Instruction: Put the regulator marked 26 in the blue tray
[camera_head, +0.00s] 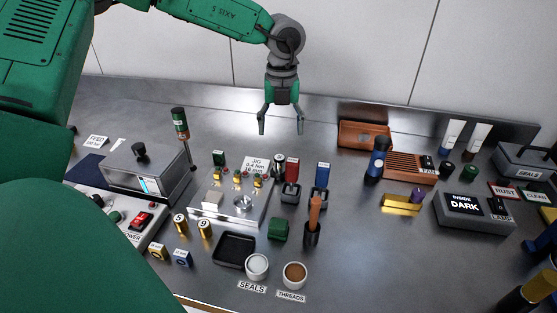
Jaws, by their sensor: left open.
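My left gripper (281,130) is open and empty, its fingers pointing down above the back of the metal bench, behind the jig block. Two brass cylinders with dark labels stand at the front left: one (204,229) reads 9, and the mark on the other (181,224) is too small to read. I cannot make out the mark 26 on anything. A dark blue flat surface (88,170) lies at the left near the FEED label, partly hidden by my arm and a grey box; I cannot tell whether it is the blue tray. My right gripper is not in view.
The jig block (231,212) with several small parts stands at centre. Tools in holders (290,180) stand right of it. A black tray (235,237) and two cups (257,266) are in front. An orange bin (352,134) is behind.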

